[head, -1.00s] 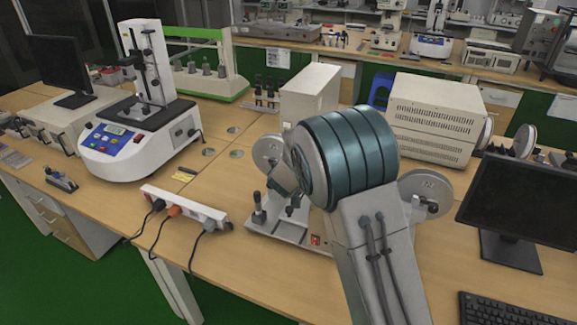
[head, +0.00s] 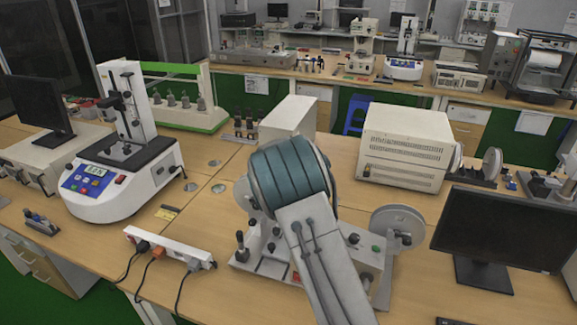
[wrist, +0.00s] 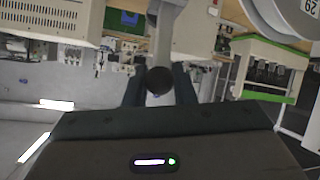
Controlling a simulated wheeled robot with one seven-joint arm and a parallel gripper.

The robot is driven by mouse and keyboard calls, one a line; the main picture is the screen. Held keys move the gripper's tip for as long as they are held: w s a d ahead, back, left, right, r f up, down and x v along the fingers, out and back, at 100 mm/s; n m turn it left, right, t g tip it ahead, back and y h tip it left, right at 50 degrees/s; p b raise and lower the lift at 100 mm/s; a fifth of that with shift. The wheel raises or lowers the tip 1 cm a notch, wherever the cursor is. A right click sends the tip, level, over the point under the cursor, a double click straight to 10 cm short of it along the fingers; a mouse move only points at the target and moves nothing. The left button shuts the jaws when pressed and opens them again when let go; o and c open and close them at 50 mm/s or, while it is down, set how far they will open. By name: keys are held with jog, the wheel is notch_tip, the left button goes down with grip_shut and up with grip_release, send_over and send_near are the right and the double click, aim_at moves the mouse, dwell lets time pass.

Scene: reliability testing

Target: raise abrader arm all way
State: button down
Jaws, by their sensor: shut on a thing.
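The abrader (head: 268,268) stands on the bench in the middle of the head view, a pale base with a round wheel at either side. My own arm covers its middle there and hides my gripper. In the wrist view, the pale abrader arm (wrist: 166,32) runs up from between the fingers of my gripper (wrist: 158,76). A dark round knob at its end (wrist: 158,82) sits between the dark fingers, which are shut on it. A wheel marked 29 (wrist: 284,14) shows at the wrist view's upper right. How high the arm is raised is hard to tell.
A power strip (head: 168,246) with cables lies left of the abrader. A white tester (head: 118,180) stands farther left. A monitor (head: 505,232) is at right, and a beige box (head: 405,148) stands behind. Bare bench shows between the power strip and the back boxes.

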jog(key=shift+w+d+g+p, duration=0.35)
jog(key=shift+w+d+g, duration=0.1)
jog(key=shift+w, duration=0.25)
jog(key=shift+d, duration=0.1)
jog(key=c, duration=1.2)
grip_release()
jog(key=shift+c, duration=0.2)
jog(key=shift+w+d, duration=0.15)
jog(key=shift+a+r, duration=0.15)
jog(key=shift+a, duration=0.2)
jog(key=shift+s+r, duration=0.1)
jog(key=shift+s, duration=0.2)
jog(key=v, duration=1.3)
jog(key=shift+d, duration=0.25)
